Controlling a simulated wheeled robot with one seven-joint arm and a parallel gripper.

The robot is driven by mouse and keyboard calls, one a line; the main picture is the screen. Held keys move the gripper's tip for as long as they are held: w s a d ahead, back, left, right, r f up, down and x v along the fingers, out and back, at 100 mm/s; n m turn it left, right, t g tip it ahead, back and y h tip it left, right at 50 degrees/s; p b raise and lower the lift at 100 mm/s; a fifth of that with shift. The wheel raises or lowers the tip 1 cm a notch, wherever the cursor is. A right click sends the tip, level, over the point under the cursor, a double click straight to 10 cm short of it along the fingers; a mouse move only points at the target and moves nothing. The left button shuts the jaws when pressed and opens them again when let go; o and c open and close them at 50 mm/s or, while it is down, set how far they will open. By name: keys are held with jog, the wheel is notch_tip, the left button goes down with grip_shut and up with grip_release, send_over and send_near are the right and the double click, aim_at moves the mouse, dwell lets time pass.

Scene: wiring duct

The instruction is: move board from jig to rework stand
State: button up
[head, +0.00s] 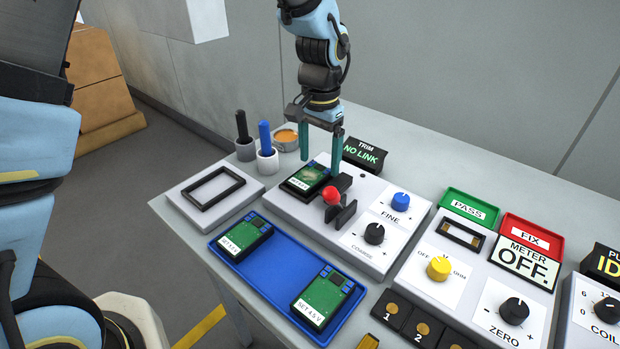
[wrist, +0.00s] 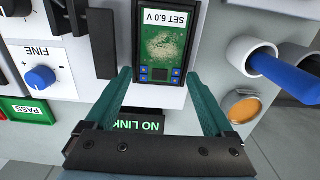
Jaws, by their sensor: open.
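The board (head: 304,181) sits in the jig (head: 290,207) on the white unit. It is green in a black case, with a pale patch and a label reading "SET 6.0 V" in the wrist view (wrist: 163,45). A black clamp with a red knob (head: 332,195) stands beside it. My gripper (head: 321,153) is open and empty above the board's far end. In the wrist view its teal fingers (wrist: 158,78) stand either side of the board's near end, apart from it. A white block with an empty black frame (head: 214,188), which looks like the rework stand, lies to the left.
A blue tray (head: 280,275) in front holds two boards, with bare room between them. Two cups with black and blue handled tools (head: 265,140) and an orange tin (head: 286,139) stand behind. The "NO LINK" display (head: 365,154) is close to my gripper's right.

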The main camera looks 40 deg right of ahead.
aim_at(319, 167)
jog(key=shift+f+b, duration=0.3)
jog(key=shift+f, duration=0.35)
jog(key=shift+r, duration=0.1)
dwell(0.6)
jog(key=c, duration=1)
jog(key=shift+r+p, duration=1.8)
jog(key=shift+r, duration=0.2)
jog(key=shift+c, duration=0.2)
jog(key=shift+r, duration=0.1)
jog(key=shift+r+p, duration=1.3)
jog(key=shift+r, duration=0.15)
